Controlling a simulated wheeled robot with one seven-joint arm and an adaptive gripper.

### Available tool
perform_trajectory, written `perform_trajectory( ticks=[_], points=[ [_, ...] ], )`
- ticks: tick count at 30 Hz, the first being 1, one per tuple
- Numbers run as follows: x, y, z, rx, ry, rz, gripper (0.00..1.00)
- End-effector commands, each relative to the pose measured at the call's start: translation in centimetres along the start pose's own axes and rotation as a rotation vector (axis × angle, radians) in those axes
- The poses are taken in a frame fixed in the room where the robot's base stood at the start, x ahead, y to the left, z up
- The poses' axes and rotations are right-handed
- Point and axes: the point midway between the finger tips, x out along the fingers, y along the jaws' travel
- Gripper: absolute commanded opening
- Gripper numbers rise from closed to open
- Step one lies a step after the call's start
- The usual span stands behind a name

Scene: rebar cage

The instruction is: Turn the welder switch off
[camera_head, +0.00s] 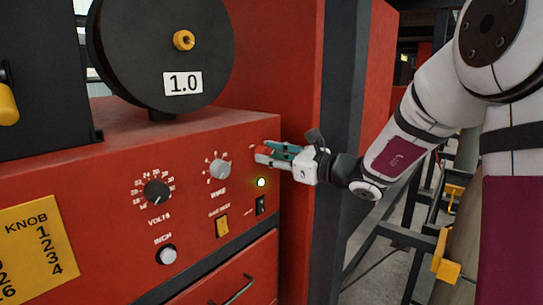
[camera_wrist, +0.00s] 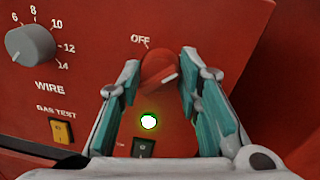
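The welder switch is a round red knob (camera_wrist: 158,68) on the red panel, with the word OFF at its upper left. The white mark on the knob points to the right and slightly up, away from OFF. My gripper (camera_wrist: 160,62) has one teal-padded finger on each side of the knob, close to its edges. I cannot tell whether both pads touch it. In the head view my gripper (camera_head: 264,151) reaches the panel from the right and hides most of the knob. The green lamp (camera_wrist: 149,121) below the knob is lit.
The wire knob (camera_wrist: 30,44) and yellow gas test switch (camera_wrist: 62,131) are to the left. A black rocker switch (camera_head: 261,205) is below the lamp. The volts knob (camera_head: 157,191), inch button (camera_head: 167,255) and black wire reel (camera_head: 160,50) are farther left. A dark upright post (camera_head: 340,110) stands behind my gripper.

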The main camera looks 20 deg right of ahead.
Motion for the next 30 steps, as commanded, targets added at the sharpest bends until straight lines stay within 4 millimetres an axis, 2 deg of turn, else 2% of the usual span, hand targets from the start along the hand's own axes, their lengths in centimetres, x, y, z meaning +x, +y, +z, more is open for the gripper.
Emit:
perform_trajectory(
  ticks=[8,13,30],
  points=[
    [0.05,0.0,-0.02,-0.031,0.001,0.001,0.04],
    [0.1,-0.05,-0.05,-0.108,0.005,0.001,0.04],
    [0.33,0.06,-0.24,-0.618,0.031,0.006,0.04]
  ],
)
